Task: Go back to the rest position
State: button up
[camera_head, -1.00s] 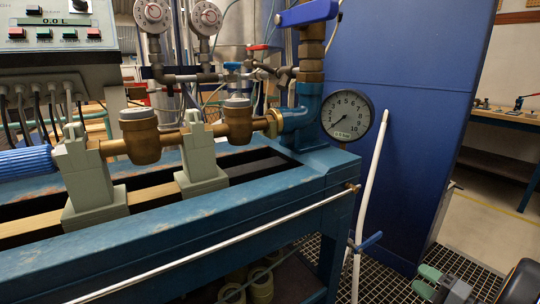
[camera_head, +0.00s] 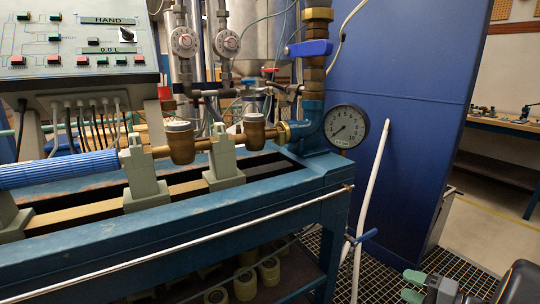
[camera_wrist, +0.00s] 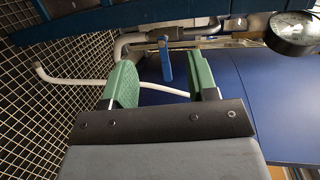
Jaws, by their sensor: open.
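My gripper (camera_wrist: 165,85) has two green fingers set apart with nothing between them in the wrist view. In the head view, my gripper (camera_head: 413,286) shows at the bottom right, low over the floor grating and right of the bench. The blue valve handle and pipe seen beyond the fingers in the wrist view are apart from them.
The blue bench (camera_head: 200,232) holds brass meters (camera_head: 181,143) in grey clamps. A pressure gauge (camera_head: 346,126), a blue-handled valve (camera_head: 309,48) and a white hose (camera_head: 372,205) stand at its right end. A blue cabinet (camera_head: 420,110) is behind. Floor grating (camera_head: 390,262) lies open right of the bench.

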jog(key=s+a+r+n+g+h+p, duration=0.1)
jog(key=s+a+r+n+g+p, duration=0.15)
jog(key=a+r+g+p, duration=0.45)
jog(key=s+a+r+n+g+h+p, duration=0.1)
jog(key=s+a+r+n+g+p, duration=0.15)
jog(key=a+r+p, duration=0.75)
jog(key=s+a+r+n+h+p, duration=0.1)
jog(key=r+h+p, duration=0.1)
jog(key=r+p, duration=0.3)
jog(key=s+a+r+n+h+p, duration=0.1)
jog(key=s+r+n+h+p, duration=0.1)
jog(key=r+p, duration=0.3)
jog(key=s+a+r+n+t+h+p, duration=0.1)
jog(key=r+h+p, duration=0.3)
jog(key=r, duration=0.6)
jog(key=shift+s+a+n+p, duration=0.5)
jog(key=shift+s+p, duration=0.15)
jog(key=shift+p, duration=0.35)
jog(key=shift+r, duration=0.1)
jog(key=shift+c, duration=0.4)
